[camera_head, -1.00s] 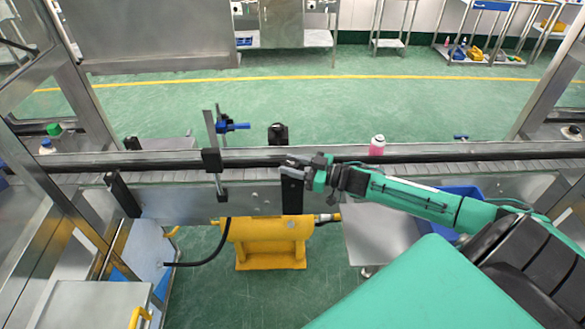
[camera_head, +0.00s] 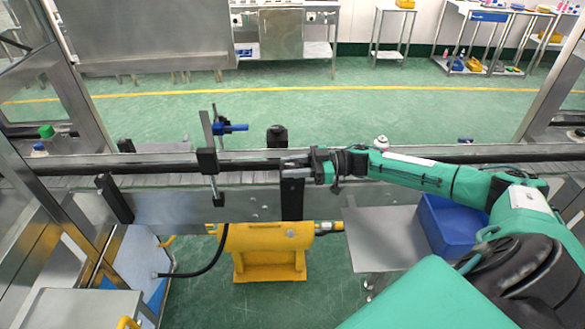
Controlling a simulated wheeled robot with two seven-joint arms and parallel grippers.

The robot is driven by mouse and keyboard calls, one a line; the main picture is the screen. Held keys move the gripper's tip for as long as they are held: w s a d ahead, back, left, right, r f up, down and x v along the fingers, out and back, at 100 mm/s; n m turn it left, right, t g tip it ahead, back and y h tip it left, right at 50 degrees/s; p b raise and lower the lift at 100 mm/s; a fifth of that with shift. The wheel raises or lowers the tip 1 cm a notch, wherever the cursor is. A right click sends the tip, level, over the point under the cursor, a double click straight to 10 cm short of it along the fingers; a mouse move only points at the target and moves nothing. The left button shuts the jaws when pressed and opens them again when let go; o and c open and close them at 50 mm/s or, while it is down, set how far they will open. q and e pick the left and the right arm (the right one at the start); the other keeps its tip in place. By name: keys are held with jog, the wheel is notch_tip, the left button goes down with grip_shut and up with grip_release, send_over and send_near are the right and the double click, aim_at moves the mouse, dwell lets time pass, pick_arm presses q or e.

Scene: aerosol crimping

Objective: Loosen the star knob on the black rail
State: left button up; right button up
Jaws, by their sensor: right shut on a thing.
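The black rail (camera_head: 245,164) runs along the conveyor across the middle of the view. My right gripper (camera_head: 287,167) reaches in from the right and is at the rail, just above a black upright bracket (camera_head: 291,200). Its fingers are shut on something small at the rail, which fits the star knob. The fingers and distance hide the knob, so its shape and how tight it sits cannot be told. My left gripper is not in view.
A white-capped bottle (camera_head: 382,143) is behind my right arm. A yellow machine part (camera_head: 268,250) sits below the conveyor. A blue bin (camera_head: 452,224) rests on a metal table (camera_head: 390,240).

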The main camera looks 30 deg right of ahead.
jog(key=o, duration=1)
jog(key=shift+s+d+f, duration=0.15)
jog(key=shift+d, duration=0.3)
jog(key=b+v, duration=0.4)
jog(key=v, duration=0.8)
jog(key=shift+s+d+b, duration=0.2)
jog(key=shift+d+b, duration=0.15)
